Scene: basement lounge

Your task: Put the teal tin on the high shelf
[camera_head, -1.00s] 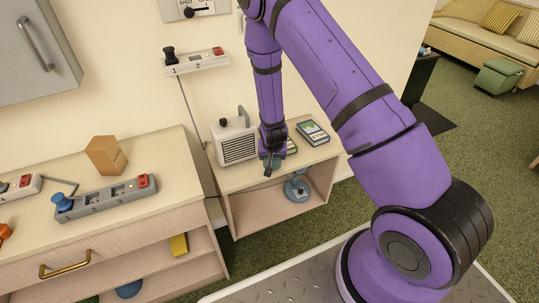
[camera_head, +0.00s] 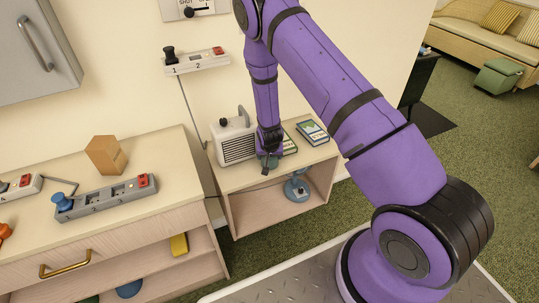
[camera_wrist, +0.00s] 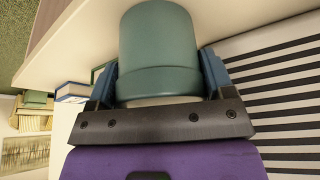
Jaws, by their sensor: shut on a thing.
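The teal tin (camera_wrist: 158,45) fills the upper middle of the wrist view, between the two blue fingers of my gripper (camera_wrist: 158,82). The gripper is shut on it. In the head view my gripper (camera_head: 267,162) hangs at the front of the small wooden shelf unit (camera_head: 232,183), close to its top board. There the tin is mostly hidden by the fingers and wrist. I cannot tell whether the tin touches the board. No shelf in view is clearly marked as the high one.
Books (camera_head: 312,132) lie to the right on the top board. A blue round-based object (camera_head: 297,189) stands in the compartment below. A grey wall cabinet (camera_head: 32,50) hangs upper left.

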